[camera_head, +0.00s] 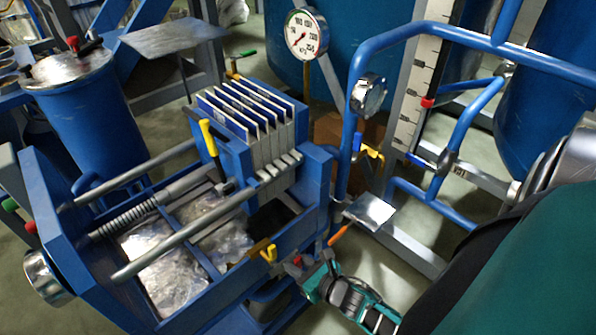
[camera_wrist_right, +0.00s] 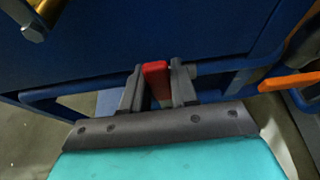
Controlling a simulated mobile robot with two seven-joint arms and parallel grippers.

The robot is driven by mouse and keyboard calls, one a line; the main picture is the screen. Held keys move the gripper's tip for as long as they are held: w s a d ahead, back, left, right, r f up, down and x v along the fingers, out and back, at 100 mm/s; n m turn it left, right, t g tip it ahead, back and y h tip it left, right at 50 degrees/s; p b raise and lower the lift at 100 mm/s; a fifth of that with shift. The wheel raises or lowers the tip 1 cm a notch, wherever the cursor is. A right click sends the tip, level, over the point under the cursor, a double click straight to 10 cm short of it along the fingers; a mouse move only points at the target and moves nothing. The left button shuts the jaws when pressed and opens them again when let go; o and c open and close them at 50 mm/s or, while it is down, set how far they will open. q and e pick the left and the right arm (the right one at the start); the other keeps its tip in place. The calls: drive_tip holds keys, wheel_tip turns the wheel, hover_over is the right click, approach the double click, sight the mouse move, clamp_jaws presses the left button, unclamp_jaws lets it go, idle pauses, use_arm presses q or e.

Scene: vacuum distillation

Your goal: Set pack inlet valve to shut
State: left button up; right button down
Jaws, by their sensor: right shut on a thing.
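My right gripper (camera_head: 303,271) reaches in from the lower right to the near right corner of the blue press frame (camera_head: 318,190). It is shut on a small red handle (camera_wrist_right: 156,74), which stands between its two grey fingers in the right wrist view, close against a blue face. In the head view only a bit of red (camera_head: 297,261) shows at the fingertips. No label shows that tells whether this is the pack inlet valve, and its body is hidden. My left gripper is not in view.
An orange lever (camera_head: 338,235) is close to the right gripper, with a yellow handle (camera_head: 269,253) on the frame to its left. Blue pipes (camera_head: 352,120) rise behind. A pack of plates (camera_head: 262,110) and a gauge (camera_head: 306,34) stand farther back.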

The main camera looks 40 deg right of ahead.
drive_tip(key=c, duration=1)
unclamp_jaws()
drive_tip(key=shift+o, duration=0.2)
drive_tip(key=shift+s, duration=0.1)
use_arm(q)
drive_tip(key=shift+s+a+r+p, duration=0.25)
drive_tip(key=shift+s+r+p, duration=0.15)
drive_tip(key=shift+p, duration=0.6)
use_arm(e)
drive_tip(key=a+v, duration=0.1)
drive_tip(key=v, duration=1.1)
drive_tip(key=shift+s+d, duration=0.4)
drive_tip(key=shift+d, duration=0.1)
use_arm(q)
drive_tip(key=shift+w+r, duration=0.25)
use_arm(e)
drive_tip(key=shift+r, duration=0.15)
